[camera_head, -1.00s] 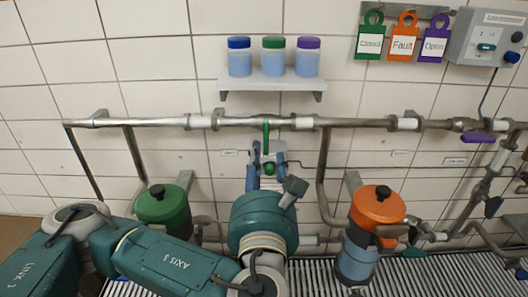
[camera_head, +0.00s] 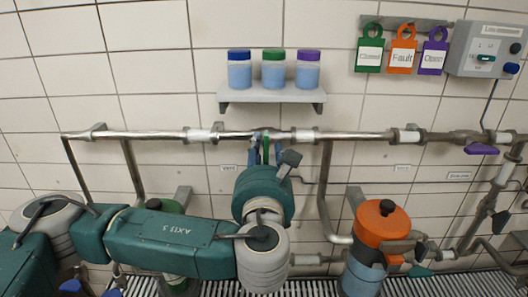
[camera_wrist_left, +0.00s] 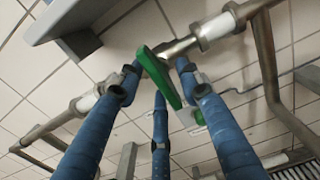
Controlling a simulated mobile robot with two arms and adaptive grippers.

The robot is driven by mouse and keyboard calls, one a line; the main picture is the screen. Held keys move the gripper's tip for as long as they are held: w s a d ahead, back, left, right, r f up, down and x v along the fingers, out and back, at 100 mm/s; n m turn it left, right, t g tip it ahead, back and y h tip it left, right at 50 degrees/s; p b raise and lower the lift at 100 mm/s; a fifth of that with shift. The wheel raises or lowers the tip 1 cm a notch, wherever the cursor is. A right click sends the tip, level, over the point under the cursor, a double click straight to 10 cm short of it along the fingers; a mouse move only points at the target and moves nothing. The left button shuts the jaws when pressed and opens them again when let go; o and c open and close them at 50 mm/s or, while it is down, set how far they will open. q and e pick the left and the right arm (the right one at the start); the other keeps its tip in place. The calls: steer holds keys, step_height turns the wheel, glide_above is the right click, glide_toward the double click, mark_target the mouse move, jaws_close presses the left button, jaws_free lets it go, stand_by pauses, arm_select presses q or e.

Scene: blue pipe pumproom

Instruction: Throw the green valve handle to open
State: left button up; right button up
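The green valve handle (camera_head: 265,151) hangs down from the horizontal wall pipe below the shelf. In the left wrist view the green handle (camera_wrist_left: 163,82) is a long bar slanting from the pipe fitting. My left gripper (camera_head: 267,156) is at the pipe, its blue fingers partly hidden behind my wrist. In the left wrist view the fingers of my left gripper (camera_wrist_left: 160,83) are spread, with one tip on each side of the handle and a third below it. They look open around it; contact cannot be told. My right gripper is not in view.
A shelf (camera_head: 272,96) with three capped jars is just above the pipe (camera_head: 365,135). An orange-topped pump (camera_head: 378,222) stands at right, and a green-topped one is partly behind my arm. A purple handle (camera_head: 481,149), hanging tags and a control box (camera_head: 487,47) are further right.

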arm_select(q)
jaws_close()
steer(key=shift+f, duration=0.1)
steer(key=n+b, duration=0.3)
steer(key=shift+d+f, duration=0.1)
steer(key=shift+f, duration=0.2)
steer(key=n+b, duration=0.3)
steer(key=n, duration=0.1)
steer(key=shift+d+b, duration=0.1)
steer(key=shift+b, duration=0.3)
steer(key=n+b, duration=0.2)
steer(key=n, duration=0.4)
steer(key=shift+d+b, duration=0.2)
steer(key=shift+b, duration=0.15)
steer(key=n, duration=0.1)
steer(key=n+b, duration=0.1)
steer(key=n, duration=0.3)
steer(key=shift+d+r, duration=0.1)
steer(key=shift+r, duration=0.15)
